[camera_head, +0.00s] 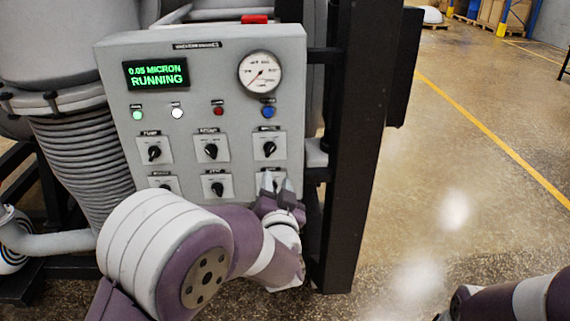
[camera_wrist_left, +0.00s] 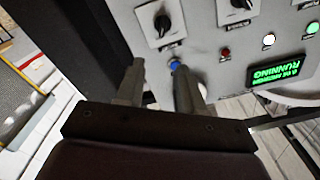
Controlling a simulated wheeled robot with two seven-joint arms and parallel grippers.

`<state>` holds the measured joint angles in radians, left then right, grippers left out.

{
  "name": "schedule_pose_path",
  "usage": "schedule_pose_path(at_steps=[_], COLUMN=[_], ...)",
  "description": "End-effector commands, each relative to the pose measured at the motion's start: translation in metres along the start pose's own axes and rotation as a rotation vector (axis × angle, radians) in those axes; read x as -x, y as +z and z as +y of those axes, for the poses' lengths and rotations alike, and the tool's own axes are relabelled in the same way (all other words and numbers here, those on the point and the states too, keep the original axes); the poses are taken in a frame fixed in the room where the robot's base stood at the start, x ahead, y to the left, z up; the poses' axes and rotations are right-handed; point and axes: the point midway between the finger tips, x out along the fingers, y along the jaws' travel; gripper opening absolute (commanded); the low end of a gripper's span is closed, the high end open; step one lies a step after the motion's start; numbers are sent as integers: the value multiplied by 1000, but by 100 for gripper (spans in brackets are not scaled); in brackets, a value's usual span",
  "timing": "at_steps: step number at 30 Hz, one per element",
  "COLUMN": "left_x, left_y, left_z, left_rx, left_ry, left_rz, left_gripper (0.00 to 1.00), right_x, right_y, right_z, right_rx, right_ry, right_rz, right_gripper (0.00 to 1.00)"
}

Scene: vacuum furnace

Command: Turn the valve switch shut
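The grey control panel (camera_head: 200,100) carries two rows of black rotary switches. The upper right switch (camera_head: 269,149) points up and to the right; it also shows in the left wrist view (camera_wrist_left: 162,24). The upper middle switch (camera_head: 211,151) and upper left switch (camera_head: 154,153) are uncovered. The labels are too small for me to tell which is the valve switch. My left gripper (camera_head: 278,183) is in front of the lower right switch plate and hides that switch. In the left wrist view its two fingers (camera_wrist_left: 157,75) are apart with nothing between them. My right gripper is out of view.
The panel has a green display (camera_head: 157,74), a round gauge (camera_head: 260,72) and several coloured lights, including a blue one (camera_head: 268,112). A dark upright post (camera_head: 352,150) stands right of the panel, close to my left gripper. The floor (camera_head: 450,150) beyond it is clear.

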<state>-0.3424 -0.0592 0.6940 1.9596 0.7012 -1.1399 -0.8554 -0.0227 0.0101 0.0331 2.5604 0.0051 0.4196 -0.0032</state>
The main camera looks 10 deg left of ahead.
Motion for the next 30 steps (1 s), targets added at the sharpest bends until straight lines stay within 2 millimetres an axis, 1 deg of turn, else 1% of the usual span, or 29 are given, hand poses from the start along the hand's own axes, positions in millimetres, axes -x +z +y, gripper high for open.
schedule_pose_path(at_steps=[2,4,9,12,15,18,21,28,29,30], left_x=[-9,-23,-69,-92,-109,-119,-124,-125,-125,-125], left_y=[0,0,-2,-1,0,0,1,1,1,1], left_z=[-1,-1,-1,-1,0,1,1,1,1,1], left_rx=[-14,-14,-12,-12,-12,-12,-11,-11,-11,-11], left_ry=[-1,0,2,3,3,5,5,5,5,5], left_rz=[-2,-4,-3,-2,-3,-2,-2,-1,-1,-2], left_gripper=[37,37,37,37,37,37,37,37,31,18], right_x=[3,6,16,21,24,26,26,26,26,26], right_y=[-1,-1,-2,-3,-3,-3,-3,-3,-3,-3], right_z=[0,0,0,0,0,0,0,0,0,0], right_rx=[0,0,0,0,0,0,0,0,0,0], right_ry=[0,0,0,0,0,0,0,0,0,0], right_rz=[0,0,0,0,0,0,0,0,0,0], right_gripper=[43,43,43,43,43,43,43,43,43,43])
